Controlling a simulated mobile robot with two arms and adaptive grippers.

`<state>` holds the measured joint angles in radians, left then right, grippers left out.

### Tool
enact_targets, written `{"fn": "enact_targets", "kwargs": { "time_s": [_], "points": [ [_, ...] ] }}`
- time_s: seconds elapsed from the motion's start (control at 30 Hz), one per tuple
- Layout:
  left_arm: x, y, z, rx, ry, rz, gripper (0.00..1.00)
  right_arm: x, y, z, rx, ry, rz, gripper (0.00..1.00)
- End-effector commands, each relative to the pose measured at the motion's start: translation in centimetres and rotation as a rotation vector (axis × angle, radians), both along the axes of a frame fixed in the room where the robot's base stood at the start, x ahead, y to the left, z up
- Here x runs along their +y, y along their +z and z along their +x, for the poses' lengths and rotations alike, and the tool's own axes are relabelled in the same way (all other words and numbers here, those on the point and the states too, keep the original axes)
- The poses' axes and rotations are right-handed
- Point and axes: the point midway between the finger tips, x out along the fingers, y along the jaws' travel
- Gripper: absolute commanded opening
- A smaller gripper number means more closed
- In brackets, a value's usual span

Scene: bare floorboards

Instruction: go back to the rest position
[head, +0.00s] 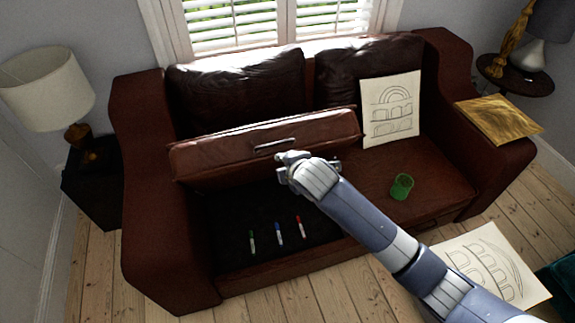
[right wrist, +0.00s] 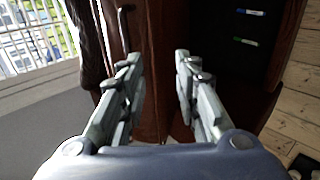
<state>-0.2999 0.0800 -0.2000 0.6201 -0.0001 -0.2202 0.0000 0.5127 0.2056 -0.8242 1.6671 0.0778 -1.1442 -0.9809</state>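My right gripper (head: 296,166) is in front of the brown leather sofa, near the raised seat lid (head: 215,158). In the right wrist view the fingers of the right gripper (right wrist: 157,65) are spread apart with nothing between them. The lid's dark handle (head: 273,144) is clear of the fingers; it also shows in the right wrist view (right wrist: 122,22). My left gripper is out of view.
The open dark compartment (head: 235,215) holds a green marker (head: 252,241), a blue marker (head: 279,234) and a red marker (head: 300,227). A green cup (head: 402,187) is on the right seat. Drawings lean on the backrest (head: 390,108) and lie at lower right (head: 490,265).

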Motion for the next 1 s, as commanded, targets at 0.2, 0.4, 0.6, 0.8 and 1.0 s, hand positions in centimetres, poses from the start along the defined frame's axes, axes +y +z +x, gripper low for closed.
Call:
{"fn": "enact_targets", "kwargs": {
  "time_s": [0.2, 0.4, 0.6, 0.8, 1.0],
  "points": [
    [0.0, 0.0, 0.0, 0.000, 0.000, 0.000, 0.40, 0.0, 0.0, 0.0, 0.000, 0.000, 0.000, 0.30],
    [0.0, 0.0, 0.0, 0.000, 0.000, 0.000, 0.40, -0.5, -1.6, 0.0, 0.026, -0.030, 0.021, 0.30],
    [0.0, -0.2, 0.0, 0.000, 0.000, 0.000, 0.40, -4.5, -12.1, -1.7, 0.184, -0.251, 0.166, 0.30],
    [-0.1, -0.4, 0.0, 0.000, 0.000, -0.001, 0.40, -9.9, -25.2, -7.8, 0.365, -0.551, 0.323, 0.30],
    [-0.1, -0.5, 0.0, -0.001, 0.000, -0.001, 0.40, -14.8, -36.0, -17.7, 0.510, -0.836, 0.427, 0.30]
  ]
}}
